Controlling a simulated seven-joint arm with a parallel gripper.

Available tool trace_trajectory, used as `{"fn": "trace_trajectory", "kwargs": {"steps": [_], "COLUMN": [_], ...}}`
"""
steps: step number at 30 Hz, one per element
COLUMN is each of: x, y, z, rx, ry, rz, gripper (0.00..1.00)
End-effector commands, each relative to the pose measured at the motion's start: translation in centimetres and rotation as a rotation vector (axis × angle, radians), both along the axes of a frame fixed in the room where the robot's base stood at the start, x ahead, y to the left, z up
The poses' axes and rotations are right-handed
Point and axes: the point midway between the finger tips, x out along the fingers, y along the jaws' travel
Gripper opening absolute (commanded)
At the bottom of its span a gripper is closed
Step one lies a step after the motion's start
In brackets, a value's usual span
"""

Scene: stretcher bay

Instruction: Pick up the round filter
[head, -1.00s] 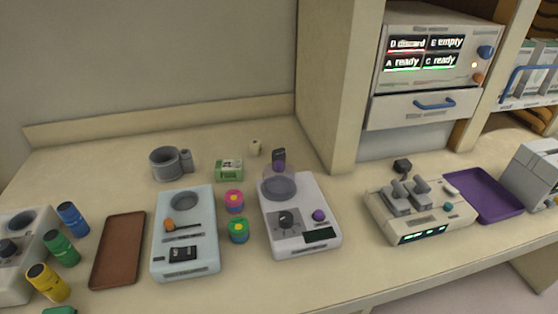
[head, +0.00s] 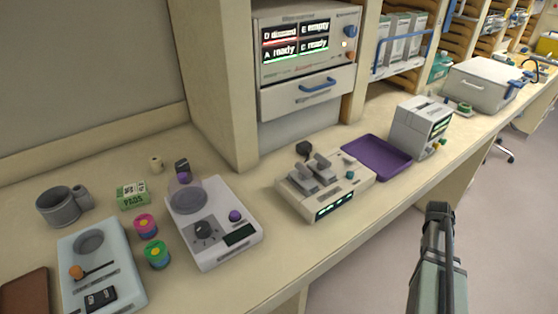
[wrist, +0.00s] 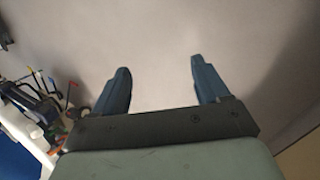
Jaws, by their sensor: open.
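I cannot tell for sure which thing is the round filter. Small round candidates on the counter in the head view are a pink-topped round piece (head: 145,224), a green round piece with a yellow centre (head: 157,254) and a small cream cylinder (head: 156,164). My gripper (head: 438,208) is at the lower right of the head view, in front of the counter's edge and far to the right of these pieces. The wrist view shows its two blue fingers (wrist: 160,78) apart, with nothing between them and a plain pale surface beyond.
Near the round pieces are a white device with a clear round bowl (head: 185,195), a pale blue device (head: 88,243), a grey cup (head: 62,206) and a green-white box (head: 132,195). A twin-clamp device (head: 325,182) and purple tray (head: 378,158) are further right. Front counter edge is clear.

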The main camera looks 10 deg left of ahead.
Motion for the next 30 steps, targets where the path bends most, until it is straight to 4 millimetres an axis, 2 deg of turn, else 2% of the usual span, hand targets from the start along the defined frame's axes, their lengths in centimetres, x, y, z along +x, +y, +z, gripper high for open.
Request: {"fn": "trace_trajectory", "kwargs": {"steps": [1,6,10,15,19,23,30], "x": [0.8,2.1,2.7,2.8,2.6,2.2,1.0], "y": [-1.3,-4.2,-5.8,-6.5,-6.0,-4.7,0.0], "z": [1.8,7.3,11.7,17.5,21.9,26.1,33.2], "rx": [-0.021,-0.082,-0.13,-0.191,-0.235,-0.276,-0.335], "ry": [-0.015,-0.054,-0.086,-0.131,-0.169,-0.211,-0.304], "rz": [-0.018,-0.065,-0.097,-0.128,-0.143,-0.15,-0.129], "gripper": [0.74,0.74,0.74,0.74,0.74,0.74,0.74]}}
